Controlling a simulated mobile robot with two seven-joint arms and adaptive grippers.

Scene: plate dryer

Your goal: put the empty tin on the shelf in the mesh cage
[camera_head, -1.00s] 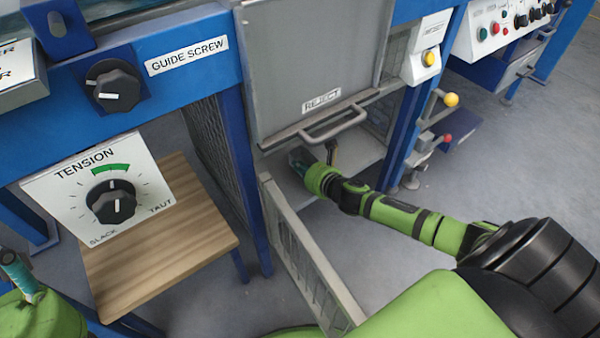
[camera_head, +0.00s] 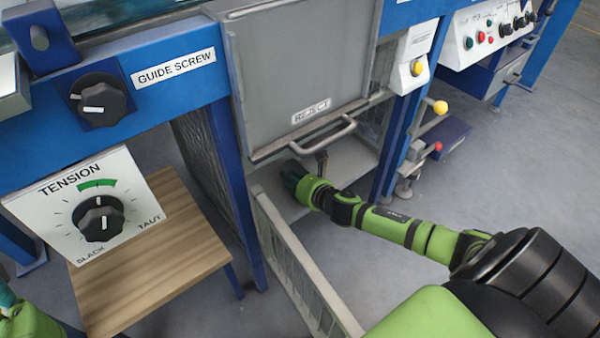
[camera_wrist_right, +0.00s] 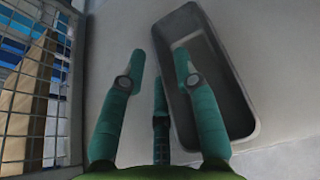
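My right gripper (camera_head: 293,175) reaches in under the raised grey REJECT door (camera_head: 300,70), into the mesh cage. In the right wrist view its teal fingers (camera_wrist_right: 160,65) are spread apart and look open. An empty grey rectangular tin (camera_wrist_right: 214,75) lies on the pale shelf (camera_wrist_right: 115,30), right of centre. One finger overlaps the tin's near left part, and the others are left of its rim; whether they touch it I cannot tell. In the head view the tin is hidden. My left gripper (camera_head: 5,298) is cut off at the left edge.
A mesh side wall (camera_wrist_right: 40,90) stands left of the fingers. A low mesh gate (camera_head: 300,265) stands open in front of the cage. A blue post (camera_head: 232,190) and a wooden surface (camera_head: 150,260) are to the left. A yellow-knobbed lever (camera_head: 440,107) is to the right.

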